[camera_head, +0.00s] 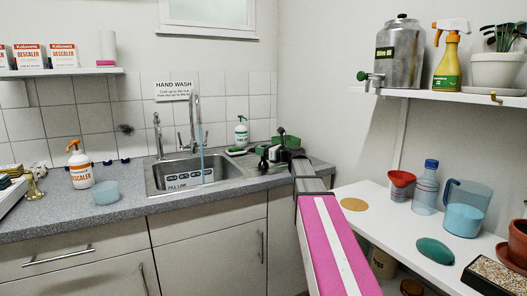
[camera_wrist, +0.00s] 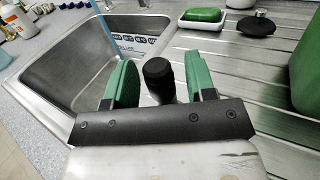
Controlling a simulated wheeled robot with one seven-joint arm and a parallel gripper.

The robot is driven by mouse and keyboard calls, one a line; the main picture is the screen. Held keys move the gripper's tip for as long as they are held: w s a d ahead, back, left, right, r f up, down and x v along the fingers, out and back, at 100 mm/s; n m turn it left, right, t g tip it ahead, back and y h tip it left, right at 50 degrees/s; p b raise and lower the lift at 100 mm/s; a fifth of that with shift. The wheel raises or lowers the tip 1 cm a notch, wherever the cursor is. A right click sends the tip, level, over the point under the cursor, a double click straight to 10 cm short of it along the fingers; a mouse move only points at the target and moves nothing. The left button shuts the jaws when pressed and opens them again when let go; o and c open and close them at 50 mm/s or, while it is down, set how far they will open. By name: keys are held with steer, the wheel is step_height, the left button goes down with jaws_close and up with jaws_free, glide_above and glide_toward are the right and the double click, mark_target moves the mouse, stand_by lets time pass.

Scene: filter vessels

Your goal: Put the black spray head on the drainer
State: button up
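A black rounded piece (camera_wrist: 158,74), which looks like the black spray head, is between the green fingers of my gripper (camera_wrist: 161,84) in the wrist view. A narrow gap shows on each side of it, so the fingers look open around it. Its lower part is hidden behind the gripper's dark plate, and I cannot tell whether it rests on anything. The ribbed steel drainer (camera_wrist: 250,72) lies right of the sink. In the head view my gripper (camera_head: 277,152) is over the drainer area, and a small dark piece (camera_head: 281,131) shows at it.
The steel sink (camera_wrist: 58,68) is left of the drainer. A green sponge in a white dish (camera_wrist: 203,18) and a black plug-like disc (camera_wrist: 257,25) lie at the drainer's back. A large green object (camera_wrist: 307,75) stands at right. White spray bottle (camera_head: 80,168) stands on the left counter.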

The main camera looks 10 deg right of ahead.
steer(key=shift+r, duration=0.1)
steer(key=v, duration=1.2)
steer(key=shift+c, duration=0.4)
stand_by(0.8)
